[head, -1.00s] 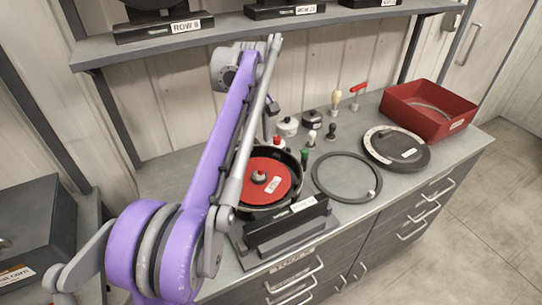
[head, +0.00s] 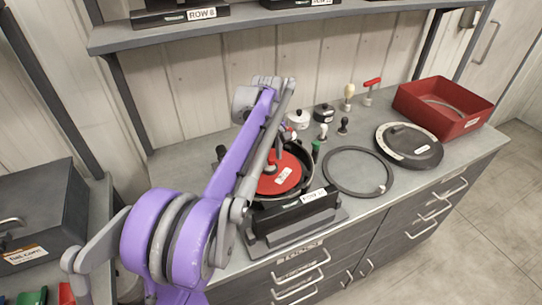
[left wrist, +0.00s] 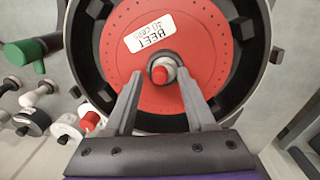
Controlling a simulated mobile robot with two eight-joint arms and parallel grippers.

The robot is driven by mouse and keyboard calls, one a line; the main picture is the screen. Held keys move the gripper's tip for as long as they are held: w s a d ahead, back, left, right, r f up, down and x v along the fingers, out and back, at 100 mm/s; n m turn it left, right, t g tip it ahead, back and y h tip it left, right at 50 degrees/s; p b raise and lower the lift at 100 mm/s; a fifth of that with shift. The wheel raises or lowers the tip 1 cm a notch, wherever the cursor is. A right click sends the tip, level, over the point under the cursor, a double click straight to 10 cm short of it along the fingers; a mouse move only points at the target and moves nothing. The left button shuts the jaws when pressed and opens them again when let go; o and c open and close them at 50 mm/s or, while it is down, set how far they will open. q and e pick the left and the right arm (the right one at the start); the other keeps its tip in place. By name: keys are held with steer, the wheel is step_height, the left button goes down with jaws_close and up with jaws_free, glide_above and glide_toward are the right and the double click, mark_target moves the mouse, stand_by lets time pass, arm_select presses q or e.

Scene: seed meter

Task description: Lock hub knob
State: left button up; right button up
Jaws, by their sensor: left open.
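The red seed disc (head: 287,180), with a white BEET label, lies in the round black meter housing (head: 308,168). In the left wrist view the red disc (left wrist: 118,72) fills the middle inside the black housing (left wrist: 88,52). The hub knob (left wrist: 160,72) at its centre has a grey collar and a red middle. My left gripper (left wrist: 160,88) is open, with its fingertips low on either side of the knob; I cannot tell whether they touch it. In the head view my purple left arm hides part of the disc and the hub. My right gripper is not in view.
A dark ring (head: 330,162), a dark round lid (head: 408,150) and a red bin (head: 445,125) stand to the right on the bench. Several small knobbed tools stand behind, including a red-handled one (head: 371,84). A black labelled stand (head: 295,222) is in front of the housing.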

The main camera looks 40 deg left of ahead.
arm_select(q)
jaws_close()
steer(key=shift+m, duration=0.3)
steer(key=m, duration=0.3)
steer(key=shift+r+p, duration=0.1)
steer(key=shift+p, duration=0.3)
steer(key=m, duration=0.3)
steer(key=shift+m+p, duration=0.3)
steer(key=shift+p, duration=0.05)
steer(key=m, duration=0.6)
steer(key=shift+g+p, duration=0.3)
steer(key=shift+p, duration=0.05)
steer(key=shift+m, duration=0.3)
